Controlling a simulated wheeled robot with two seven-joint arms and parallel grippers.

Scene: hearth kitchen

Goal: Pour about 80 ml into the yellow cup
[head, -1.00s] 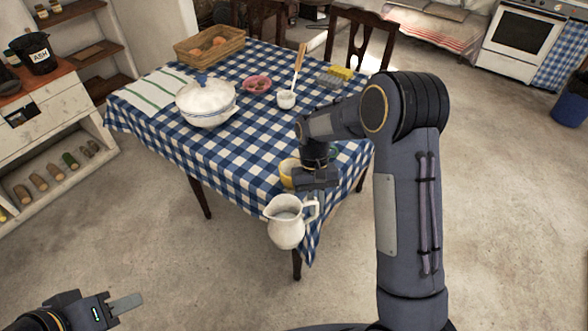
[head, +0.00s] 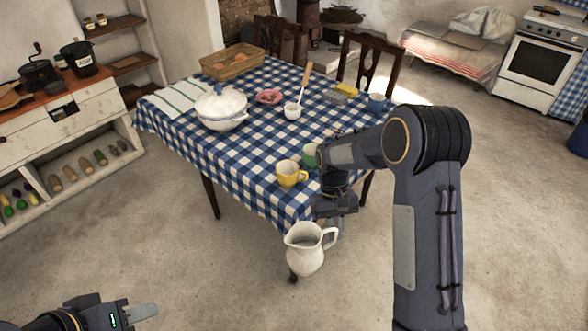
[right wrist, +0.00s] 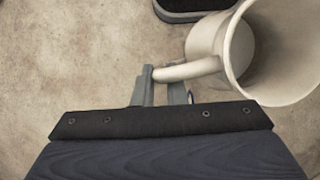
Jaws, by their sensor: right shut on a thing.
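The yellow cup (head: 291,174) stands upright near the front corner of the checked table (head: 262,192) in the head view. My right gripper (head: 335,224) is shut on the handle of a cream-white pitcher (head: 303,256). The pitcher hangs about upright in front of the table corner, nearer to me than the cup and apart from it. In the right wrist view, the fingers (right wrist: 160,92) are closed about the handle of the pitcher (right wrist: 282,62); its contents cannot be made out. My left gripper (head: 140,312) is low at the left, away from the table; its finger gap is not clear.
A green cup (head: 309,155) stands just behind the yellow one, partly hidden by my right arm. A white lidded tureen (head: 221,110), pink bowl (head: 268,97), white pot (head: 292,111), blue cup (head: 376,102) and basket (head: 232,66) are farther back. Floor is clear in front.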

